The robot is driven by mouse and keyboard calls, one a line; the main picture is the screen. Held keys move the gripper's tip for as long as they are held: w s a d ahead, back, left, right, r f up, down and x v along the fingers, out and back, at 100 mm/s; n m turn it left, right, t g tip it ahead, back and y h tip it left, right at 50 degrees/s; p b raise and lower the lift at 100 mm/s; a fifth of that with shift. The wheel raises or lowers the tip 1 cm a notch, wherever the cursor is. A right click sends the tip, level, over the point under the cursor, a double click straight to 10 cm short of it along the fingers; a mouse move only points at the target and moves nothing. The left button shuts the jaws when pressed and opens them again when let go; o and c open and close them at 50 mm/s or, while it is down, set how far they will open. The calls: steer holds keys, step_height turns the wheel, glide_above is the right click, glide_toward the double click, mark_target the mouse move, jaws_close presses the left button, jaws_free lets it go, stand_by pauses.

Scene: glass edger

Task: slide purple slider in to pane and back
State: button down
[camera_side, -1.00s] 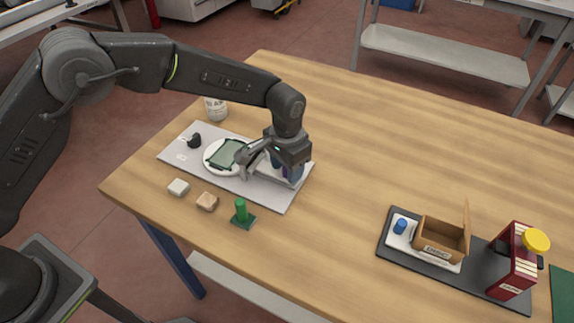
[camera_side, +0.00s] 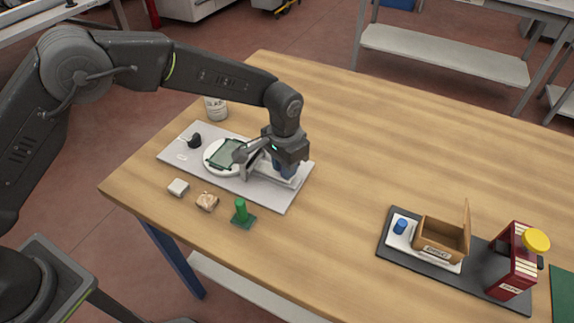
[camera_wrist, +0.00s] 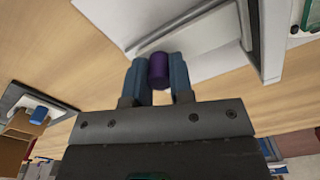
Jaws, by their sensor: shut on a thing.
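The purple slider's knob (camera_wrist: 158,70) stands between the two blue fingers of my gripper (camera_wrist: 158,78) in the wrist view. My gripper is shut on it. In the side view my gripper (camera_side: 281,166) is low over the right part of the light grey base plate (camera_side: 270,197), and the knob is hidden there. The greenish glass pane (camera_side: 226,153) lies on the white round turntable (camera_side: 212,168), left of my gripper. A grey angled part (camera_side: 250,165) stands between my gripper and the pane; I cannot tell whether it touches the pane.
A black knob (camera_side: 194,141) sits at the plate's left. A white block (camera_side: 178,187), a brown block (camera_side: 207,201) and a green peg on a base (camera_side: 241,212) stand in front. A white jar (camera_side: 216,108) is behind. A dark tray (camera_side: 480,270) with a cardboard box (camera_side: 440,240) is far right.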

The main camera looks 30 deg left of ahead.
steer(key=a, duration=0.4)
steer(key=shift+a, duration=0.15)
steer(key=c, duration=1)
jaws_free()
steer(key=d, duration=0.4)
steer(key=shift+d, duration=0.2)
step_height(320, 180, up, 14)
step_height(320, 180, up, 8)
steer(key=n+t, duration=0.1)
glide_above(269, 167)
steer(key=s+a, duration=0.2)
steer(key=s, duration=0.3)
steer(key=s+a+r+n+t, duration=0.1)
steer(key=s+a+r+t, duration=0.1)
steer(key=s+a+r, duration=0.2)
steer(key=shift+s+a+h, duration=0.3)
steer(key=shift+s+a, duration=1.55)
